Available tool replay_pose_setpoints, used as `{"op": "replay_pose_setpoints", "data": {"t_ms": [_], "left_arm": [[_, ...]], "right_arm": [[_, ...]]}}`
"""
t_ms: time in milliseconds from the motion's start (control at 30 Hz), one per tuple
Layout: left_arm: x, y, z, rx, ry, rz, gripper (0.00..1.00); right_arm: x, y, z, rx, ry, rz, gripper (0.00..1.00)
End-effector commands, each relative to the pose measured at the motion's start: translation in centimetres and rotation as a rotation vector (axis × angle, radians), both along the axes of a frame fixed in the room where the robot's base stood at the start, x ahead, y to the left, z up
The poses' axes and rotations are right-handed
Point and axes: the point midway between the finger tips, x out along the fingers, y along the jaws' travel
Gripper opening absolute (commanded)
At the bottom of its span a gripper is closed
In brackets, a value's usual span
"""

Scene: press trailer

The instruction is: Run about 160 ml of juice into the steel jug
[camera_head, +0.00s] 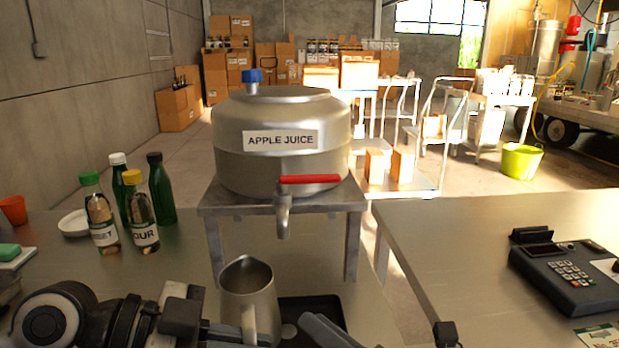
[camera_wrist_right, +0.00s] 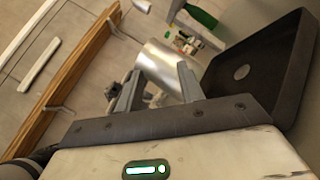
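The steel tank labelled APPLE JUICE (camera_head: 240,165) stands on a metal stand in the head view. Its tap (camera_head: 284,215) has a red lever (camera_head: 310,179) lying sideways, and no stream shows below the spout. The steel jug (camera_head: 255,300) stands upright on the table, left of and nearer than the spout, handle towards me. My right gripper (camera_head: 318,330) is right of the jug, partly cut off. In the wrist view its fingers (camera_wrist_right: 158,80) are apart, with the jug (camera_wrist_right: 167,66) between and beyond them; contact is unclear. My left gripper (camera_head: 190,318) is left of the jug, its fingers unclear.
A black drip tray (camera_head: 318,307) lies right of the jug. Several bottles (camera_head: 162,190) and a white plate (camera_head: 75,223) stand left. A card terminal (camera_head: 565,275) sits on the right table (camera_head: 450,240). A gap separates the tables.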

Motion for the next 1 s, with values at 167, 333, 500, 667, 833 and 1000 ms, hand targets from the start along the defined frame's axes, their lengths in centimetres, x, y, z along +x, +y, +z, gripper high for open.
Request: {"op": "replay_pose_setpoints", "data": {"t_ms": [167,333,500,667,833,1000], "left_arm": [[0.0,0.0,0.1,-0.001,-0.002,0.000,0.00],[0.0,0.0,0.1,-0.001,-0.002,0.000,0.00],[0.0,0.0,0.1,-0.001,-0.002,0.000,0.00],[0.0,0.0,0.1,-0.001,-0.002,0.000,0.00],[0.0,0.0,0.1,-0.001,-0.002,0.000,0.00],[0.0,0.0,0.1,-0.001,-0.002,0.000,0.00]], "right_arm": [[3.2,-3.7,-1.2,0.241,0.264,0.020,0.38],[6.6,-7.0,-0.9,0.418,0.395,0.071,0.38],[10.1,-8.4,2.0,0.329,0.261,0.187,0.38],[12.3,-8.3,4.9,0.101,0.027,0.281,0.38],[14.2,-8.7,8.8,-0.181,-0.277,0.398,0.38],[14.8,-9.9,12.1,-0.391,-0.528,0.504,0.38]]}}
